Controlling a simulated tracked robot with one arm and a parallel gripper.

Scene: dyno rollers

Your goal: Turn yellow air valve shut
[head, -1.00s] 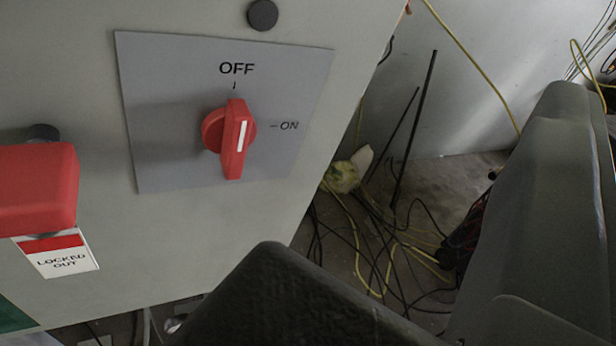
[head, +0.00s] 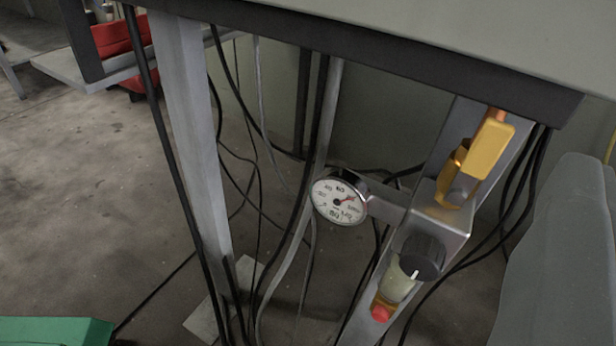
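The yellow air valve handle (head: 490,148) is at the upper right, on a metal air unit mounted along a slanted grey post under a cabinet or bench edge. The handle stands out from the unit and runs roughly along the post. A second yellow-orange piece (head: 455,170) sits just beside it. A round pressure gauge (head: 339,201), its needle off to one side, is left of the valve. One grey part of my gripper (head: 565,250) shows at the right edge, apart from the handle. Its other finger and the fingertips are out of view.
A black knob (head: 422,257) and a bowl with a red end (head: 380,311) sit below the valve. The dark cabinet edge (head: 400,52) overhangs it. Black cables hang around the post and a grey leg (head: 188,150). A green block (head: 55,331) is at lower left. Open floor lies left.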

